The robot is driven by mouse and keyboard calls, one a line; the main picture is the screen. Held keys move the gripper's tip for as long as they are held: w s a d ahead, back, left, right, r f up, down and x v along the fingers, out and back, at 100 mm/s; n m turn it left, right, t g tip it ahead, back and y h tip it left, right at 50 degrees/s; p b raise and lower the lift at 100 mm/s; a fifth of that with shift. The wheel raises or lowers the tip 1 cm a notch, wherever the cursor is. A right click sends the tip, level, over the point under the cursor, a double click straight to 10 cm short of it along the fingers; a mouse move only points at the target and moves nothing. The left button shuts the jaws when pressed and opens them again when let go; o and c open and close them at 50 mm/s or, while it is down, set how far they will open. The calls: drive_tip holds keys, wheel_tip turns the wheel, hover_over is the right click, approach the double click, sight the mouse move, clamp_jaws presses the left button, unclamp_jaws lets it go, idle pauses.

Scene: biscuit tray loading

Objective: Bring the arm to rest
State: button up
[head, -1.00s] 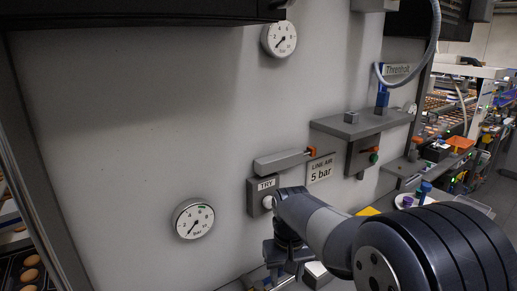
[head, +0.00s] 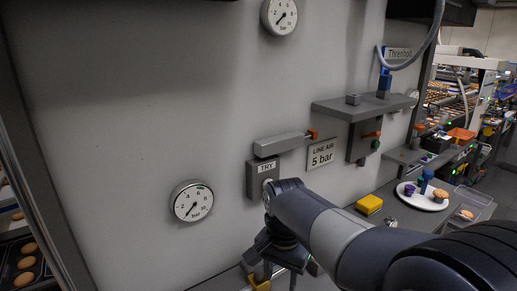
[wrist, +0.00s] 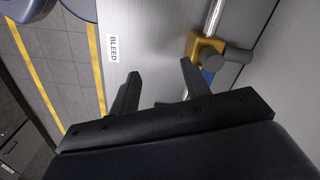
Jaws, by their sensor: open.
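My arm reaches in from the lower right of the head view, bent down at its wrist in front of the grey wall panel. My gripper (head: 280,275) points down near the lower edge, below the TRY box (head: 262,180). In the wrist view the two dark fingers of my gripper (wrist: 160,80) stand apart with nothing between them. A yellow valve fitting (wrist: 205,47) with a grey knob lies just beyond the right finger, apart from it as far as I can tell.
A BLEED label (wrist: 113,48) is on the grey surface beyond the fingers. A round gauge (head: 193,202) is left of my arm. A grey shelf (head: 362,106) juts from the wall. A yellow block (head: 369,204) and a white plate (head: 427,203) with small items are at right.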

drive_tip(key=shift+s+a+r+m+b, duration=0.2)
drive_tip(key=shift+s+a+r+m, duration=0.1)
drive_tip(key=shift+r+m, duration=0.25)
drive_tip(key=shift+s+a+r+m+b, duration=0.15)
drive_tip(key=shift+a+r+m, duration=0.2)
drive_tip(key=shift+m, duration=0.3)
drive_tip(key=shift+d, duration=0.15)
